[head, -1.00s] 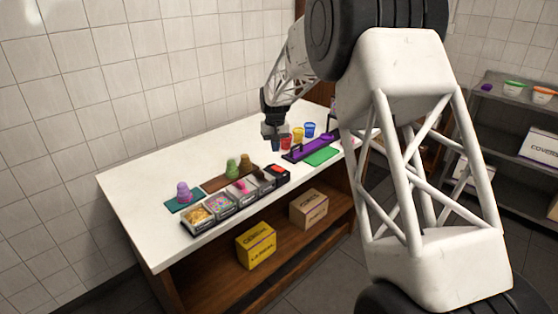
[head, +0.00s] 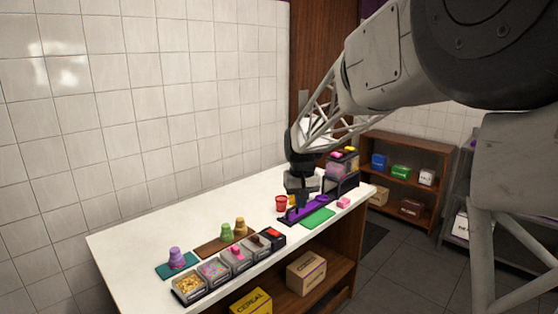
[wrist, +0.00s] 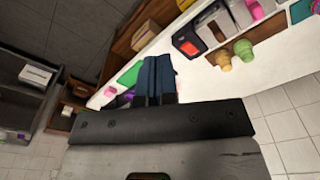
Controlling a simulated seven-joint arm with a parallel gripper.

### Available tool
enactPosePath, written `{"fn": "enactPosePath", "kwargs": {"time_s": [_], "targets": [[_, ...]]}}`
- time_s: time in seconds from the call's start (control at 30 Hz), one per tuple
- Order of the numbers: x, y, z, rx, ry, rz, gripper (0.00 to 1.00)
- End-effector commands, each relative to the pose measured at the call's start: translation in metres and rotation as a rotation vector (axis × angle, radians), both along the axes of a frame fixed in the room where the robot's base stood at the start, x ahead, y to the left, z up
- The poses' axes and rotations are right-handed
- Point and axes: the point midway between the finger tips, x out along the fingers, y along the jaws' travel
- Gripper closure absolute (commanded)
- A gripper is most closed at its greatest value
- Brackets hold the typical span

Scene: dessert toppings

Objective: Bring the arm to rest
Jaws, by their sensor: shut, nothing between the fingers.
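My gripper (head: 302,202) is shut and empty. In the head view it hangs over the right part of the white counter (head: 140,230), in front of the purple holder (head: 322,204) and cups. Its dark blue fingers (wrist: 156,77) lie together in the wrist view. I cannot tell how far the fingertips are above the holder. A red cup (head: 281,204) stands just left of the gripper, and a yellow cup is partly hidden behind it.
A row of topping tubs (head: 189,288) lines the counter's front edge. Behind it are a purple scoop (head: 176,256) on a teal mat and green (head: 226,232) and brown ones on a brown board. A green mat (head: 318,217) and pink block (head: 344,203) lie right. Left counter is clear.

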Motion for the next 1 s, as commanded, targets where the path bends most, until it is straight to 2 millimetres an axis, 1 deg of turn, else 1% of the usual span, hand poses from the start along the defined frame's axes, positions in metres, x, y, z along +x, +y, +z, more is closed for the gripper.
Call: {"fn": "enactPosePath", "kwargs": {"time_s": [0.03, 0.2, 0.37, 0.5, 0.73, 1.0], "targets": [[-0.014, -0.007, 0.007, 0.001, -0.007, -0.007, 1.0], [-0.055, -0.024, 0.024, 0.003, -0.022, -0.025, 1.0], [-0.095, -0.04, 0.037, 0.005, -0.038, -0.044, 1.0], [-0.131, -0.053, 0.045, 0.006, -0.051, -0.06, 1.0], [-0.19, -0.072, 0.053, 0.008, -0.072, -0.086, 1.0], [-0.26, -0.09, 0.053, 0.009, -0.096, -0.116, 1.0]]}}
